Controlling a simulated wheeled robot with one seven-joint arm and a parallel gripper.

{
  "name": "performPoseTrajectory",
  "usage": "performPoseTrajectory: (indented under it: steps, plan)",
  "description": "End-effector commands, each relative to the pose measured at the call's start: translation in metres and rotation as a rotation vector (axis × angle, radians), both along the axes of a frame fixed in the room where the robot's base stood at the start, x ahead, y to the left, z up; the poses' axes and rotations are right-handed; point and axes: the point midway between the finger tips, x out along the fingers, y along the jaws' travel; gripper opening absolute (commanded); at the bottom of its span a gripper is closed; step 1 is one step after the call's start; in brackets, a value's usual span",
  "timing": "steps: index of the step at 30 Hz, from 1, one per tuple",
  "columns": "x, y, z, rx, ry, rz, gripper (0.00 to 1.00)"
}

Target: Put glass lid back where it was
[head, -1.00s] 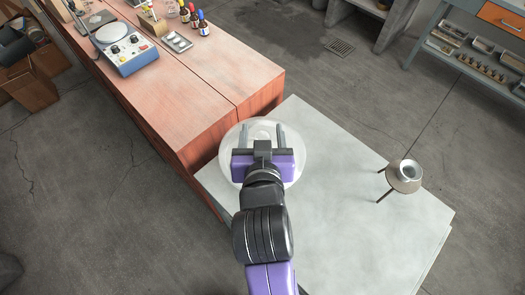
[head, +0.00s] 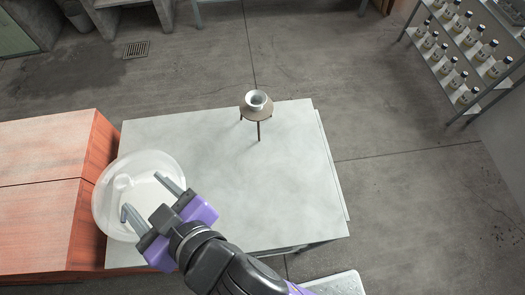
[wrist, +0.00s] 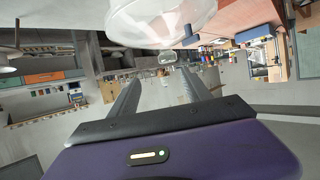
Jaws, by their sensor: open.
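The glass lid (head: 150,160) is a clear, round, dome-like piece with a small knob. It shows at the left corner of the pale concrete bench, overlapping the red bench's edge in the head view. In the wrist view the glass lid (wrist: 190,20) is at the top, with its knob pointing down the picture between the finger directions. I cannot tell whether a glass vessel is under it. My gripper (head: 140,192) is open and empty, its two fingers spread just short of the knob. The fingers also show in the wrist view (wrist: 160,92), with nothing between them.
The concrete bench (head: 220,180) is mostly bare. A small tripod (head: 258,115) with a metal pot (head: 257,99) stands at its far edge. A red wooden bench (head: 40,190) adjoins on the left. A bottle rack (head: 465,60) stands at the far right.

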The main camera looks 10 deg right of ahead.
Motion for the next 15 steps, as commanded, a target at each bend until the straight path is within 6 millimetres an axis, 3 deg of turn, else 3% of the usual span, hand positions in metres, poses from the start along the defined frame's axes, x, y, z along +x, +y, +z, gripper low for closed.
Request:
performPoseTrajectory:
  steps: [3,8,15]
  plan:
    - [0.006,-0.046,-0.028,-0.009,0.002,-0.054,0.57]
    - [0.001,-0.12,-0.058,-0.001,-0.011,-0.143,0.57]
    - [-0.037,-0.222,-0.08,0.018,-0.032,-0.301,0.57]
